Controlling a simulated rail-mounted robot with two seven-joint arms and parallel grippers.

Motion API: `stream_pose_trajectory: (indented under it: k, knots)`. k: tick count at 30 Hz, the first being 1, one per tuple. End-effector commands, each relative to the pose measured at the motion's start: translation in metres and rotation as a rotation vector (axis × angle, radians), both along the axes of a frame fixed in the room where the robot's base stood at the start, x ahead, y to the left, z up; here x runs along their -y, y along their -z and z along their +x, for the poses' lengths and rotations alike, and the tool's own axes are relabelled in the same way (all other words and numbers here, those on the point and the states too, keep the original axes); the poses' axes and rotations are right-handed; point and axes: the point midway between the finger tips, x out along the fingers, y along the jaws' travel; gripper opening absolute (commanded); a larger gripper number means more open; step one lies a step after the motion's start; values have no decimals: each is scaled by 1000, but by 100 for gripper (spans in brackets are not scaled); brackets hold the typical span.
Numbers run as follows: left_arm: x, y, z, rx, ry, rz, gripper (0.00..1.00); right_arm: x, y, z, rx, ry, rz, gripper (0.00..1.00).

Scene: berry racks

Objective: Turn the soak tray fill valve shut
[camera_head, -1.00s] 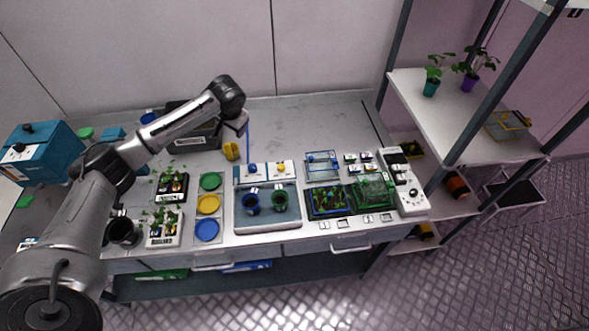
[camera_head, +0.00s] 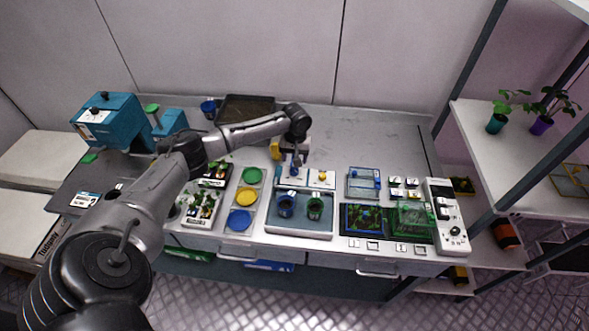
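The soak tray (camera_head: 301,230) is a shallow grey-blue tray at the bench's front middle. I cannot tell which is the fill valve. My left gripper (camera_head: 295,167) points down over the panel's left half, at or just above the blue knob. Contact and finger opening are too small to tell. My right gripper is not in view.
Green, yellow and blue discs (camera_head: 246,197) lie left of the tray. A blue-framed clear box (camera_head: 364,184), a planted tray (camera_head: 361,220) and a white control unit (camera_head: 445,217) stand to the right. A dark crate (camera_head: 247,107) is behind my arm. The bench's back right is clear.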

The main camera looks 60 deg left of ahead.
Motion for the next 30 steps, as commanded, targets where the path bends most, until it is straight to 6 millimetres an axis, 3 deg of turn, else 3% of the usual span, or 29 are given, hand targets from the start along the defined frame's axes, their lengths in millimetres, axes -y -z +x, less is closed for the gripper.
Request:
stream_pose_trajectory:
  k: [6,12,27,30]
  knots:
    - [0,37,-1,-1,1,0,60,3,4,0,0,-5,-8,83]
    - [-1,57,-1,-1,1,1,60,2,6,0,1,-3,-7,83]
    - [-1,66,-1,0,2,1,60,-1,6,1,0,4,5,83]
    - [-1,65,-1,0,2,1,50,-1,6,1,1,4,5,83]
